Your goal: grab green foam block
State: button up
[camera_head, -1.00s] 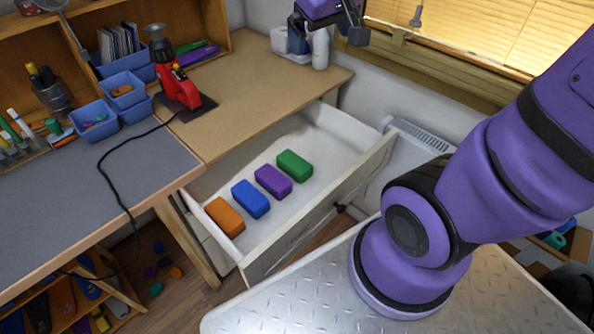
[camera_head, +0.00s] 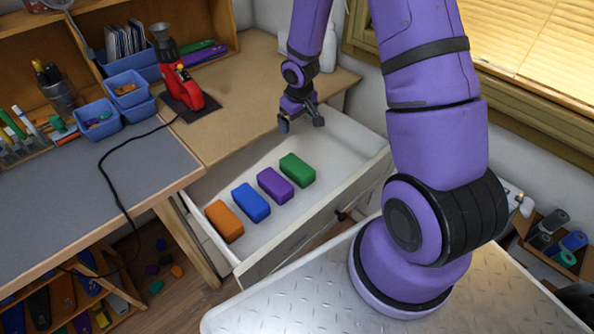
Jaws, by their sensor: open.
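The green foam block (camera_head: 297,170) lies in the open white drawer (camera_head: 345,180), the rightmost in a row of blocks. My gripper (camera_head: 303,124) is open and empty. It hangs over the back part of the drawer, above and apart from the green block, with its fingers pointing down. The whole top of the green block shows.
A purple block (camera_head: 275,184), a blue block (camera_head: 251,202) and an orange block (camera_head: 224,221) lie left of the green one. The drawer's walls surround them. A wooden desk (camera_head: 235,90) with a red tool (camera_head: 184,88) stands behind. The drawer's right part is clear.

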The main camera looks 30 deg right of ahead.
notch_tip(320, 180, down, 10)
jog(key=s+y, duration=0.1)
send_over(297, 166)
jog(key=shift+g, duration=0.3)
notch_tip(297, 166, down, 6)
jog(key=shift+r, duration=0.25)
jog(key=shift+w+f, duration=0.1)
jog(key=shift+f, duration=2.65)
jog(key=c, duration=1)
